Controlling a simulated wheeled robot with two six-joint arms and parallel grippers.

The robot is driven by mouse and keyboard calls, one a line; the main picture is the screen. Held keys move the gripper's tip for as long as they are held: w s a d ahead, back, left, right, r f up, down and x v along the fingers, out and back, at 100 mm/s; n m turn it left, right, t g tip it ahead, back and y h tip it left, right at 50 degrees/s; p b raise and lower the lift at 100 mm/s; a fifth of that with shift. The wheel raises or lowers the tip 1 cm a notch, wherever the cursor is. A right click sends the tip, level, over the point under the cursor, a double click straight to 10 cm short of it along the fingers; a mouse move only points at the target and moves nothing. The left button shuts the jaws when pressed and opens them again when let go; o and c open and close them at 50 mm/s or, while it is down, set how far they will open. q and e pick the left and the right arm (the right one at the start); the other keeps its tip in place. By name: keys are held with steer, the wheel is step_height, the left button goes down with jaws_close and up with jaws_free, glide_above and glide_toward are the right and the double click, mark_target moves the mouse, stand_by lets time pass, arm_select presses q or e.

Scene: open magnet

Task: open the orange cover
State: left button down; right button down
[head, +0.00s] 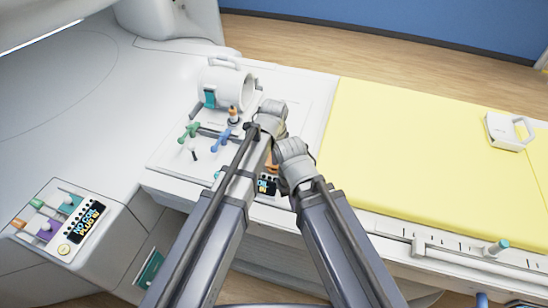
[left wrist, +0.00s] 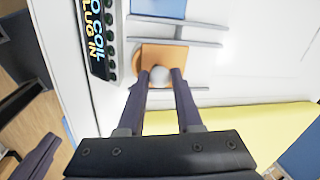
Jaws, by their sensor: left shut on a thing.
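The orange cover (left wrist: 165,55) is a flat square plate between grey rails in the left wrist view. A pale round knob (left wrist: 160,75) sits at its near edge. My left gripper (left wrist: 161,72) has its two dark fingers closed around the knob, one on each side. In the head view only a bit of the orange cover (head: 271,168) shows between my arms, and my left gripper is hidden there. Dark purple parts at the left of the left wrist view may be my right gripper, but I cannot tell its state.
A black display (left wrist: 97,38) lies beside the orange cover, and a blue cover (left wrist: 158,8) lies beyond it. A white coil (head: 228,85) and green and blue handles stand on the white panel. A yellow mat (head: 430,155) fills the right side. Another control box (head: 75,235) is at left.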

arm_select(q)
steer(key=w, duration=0.1)
steer(key=w+d, duration=0.1)
steer(key=w, duration=0.3)
steer(key=shift+w+d, duration=0.1)
steer(key=shift+d, duration=0.25)
steer(key=c, duration=0.6)
jaws_free()
steer(key=r+p, duration=0.2)
steer(key=s+r+p, duration=0.1)
steer(key=r+p, duration=0.4)
steer(key=shift+s+a+r+p, duration=0.1)
steer(key=shift+s+r+p, duration=0.25)
steer(key=shift+s, duration=0.05)
